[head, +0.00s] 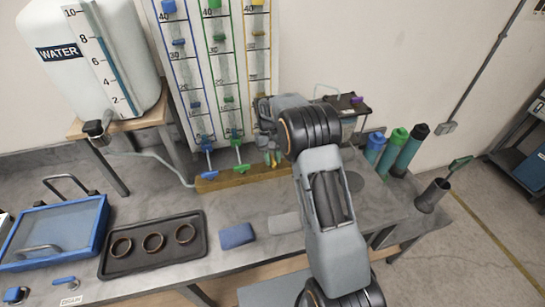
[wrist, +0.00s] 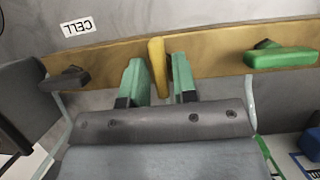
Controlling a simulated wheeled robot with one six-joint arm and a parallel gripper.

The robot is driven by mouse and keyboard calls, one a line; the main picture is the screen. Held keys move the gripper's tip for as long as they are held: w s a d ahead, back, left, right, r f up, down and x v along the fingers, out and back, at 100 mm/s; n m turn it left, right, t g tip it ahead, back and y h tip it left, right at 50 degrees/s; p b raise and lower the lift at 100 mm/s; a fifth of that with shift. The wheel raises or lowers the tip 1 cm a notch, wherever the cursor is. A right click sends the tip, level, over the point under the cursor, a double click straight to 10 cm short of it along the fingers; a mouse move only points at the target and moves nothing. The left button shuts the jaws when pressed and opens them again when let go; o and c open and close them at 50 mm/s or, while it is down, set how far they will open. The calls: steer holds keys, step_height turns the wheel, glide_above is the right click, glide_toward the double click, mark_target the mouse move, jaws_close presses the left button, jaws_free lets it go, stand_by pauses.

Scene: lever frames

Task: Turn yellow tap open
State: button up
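The yellow tap (wrist: 158,68) shows in the wrist view as an upright yellow lever on a wooden rail (wrist: 220,64). My gripper (wrist: 160,82) has its two green fingers on either side of the lever, with what look like narrow gaps. The fingers look open around it; firm contact does not show.
A green tap (wrist: 281,57) is to the right in the wrist view, and a dark lever (wrist: 66,80) is left by a CELL label (wrist: 76,28). In the head view a blue tap (head: 207,146) is further left. A tray with rings (head: 115,268) and a blue sponge (head: 237,236) are on the bench.

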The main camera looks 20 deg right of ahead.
mark_target(274, 162)
steer(key=shift+o, duration=1.1)
steer(key=shift+w+r, duration=0.1)
steer(key=shift+r, duration=0.05)
steer(key=shift+r, duration=0.35)
step_height(274, 162, up, 3)
steer(key=shift+f, duration=0.2)
steer(key=s+r+b, duration=0.3)
steer(key=s+r, duration=0.6)
steer(key=s, duration=0.5)
steer(key=shift+r+b, duration=0.25)
steer(key=shift+b, duration=0.15)
